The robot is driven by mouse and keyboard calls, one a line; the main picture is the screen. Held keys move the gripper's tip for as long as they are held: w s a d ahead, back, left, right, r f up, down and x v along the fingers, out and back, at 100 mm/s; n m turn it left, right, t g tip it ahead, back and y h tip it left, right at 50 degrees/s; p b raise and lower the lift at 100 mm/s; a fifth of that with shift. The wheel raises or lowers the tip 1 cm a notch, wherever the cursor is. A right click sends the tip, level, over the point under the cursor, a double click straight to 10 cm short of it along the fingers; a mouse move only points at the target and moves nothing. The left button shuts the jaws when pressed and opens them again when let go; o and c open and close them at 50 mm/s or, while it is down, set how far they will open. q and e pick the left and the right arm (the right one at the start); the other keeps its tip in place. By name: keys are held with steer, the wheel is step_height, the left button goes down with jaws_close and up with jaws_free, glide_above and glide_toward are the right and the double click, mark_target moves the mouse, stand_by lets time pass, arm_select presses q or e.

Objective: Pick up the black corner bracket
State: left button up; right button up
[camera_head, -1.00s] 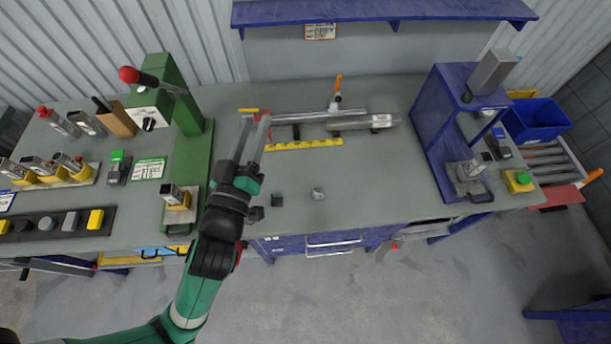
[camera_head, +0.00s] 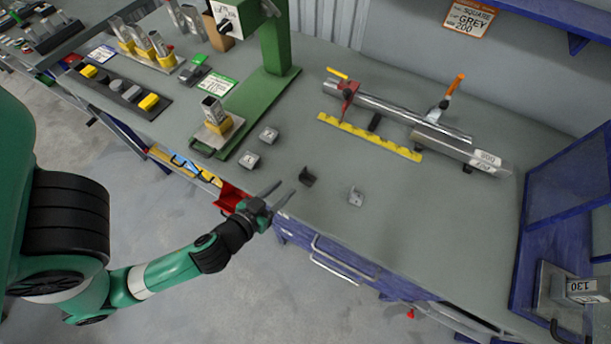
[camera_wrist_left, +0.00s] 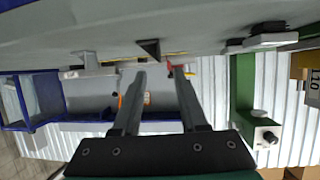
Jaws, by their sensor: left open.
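The black corner bracket (camera_head: 308,177) lies on the grey bench top near its front edge. It shows as a dark wedge beyond the fingertips in the left wrist view (camera_wrist_left: 149,48). My left gripper (camera_head: 283,196) is open and empty at the bench's front edge, left of and slightly nearer than the bracket, apart from it. Its two fingers (camera_wrist_left: 160,75) point toward the bracket, which appears between them. My right gripper is out of view.
A silver bracket (camera_head: 355,196) lies right of the black one. Bench around the bracket is clear.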

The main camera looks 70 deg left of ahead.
mark_target(303, 176)
arm_select(q)
steer(key=x, duration=0.5)
steer(key=shift+w+r, duration=0.15)
steer(key=shift+f+x, duration=0.2)
steer(key=shift+x, duration=2.5)
jaws_close()
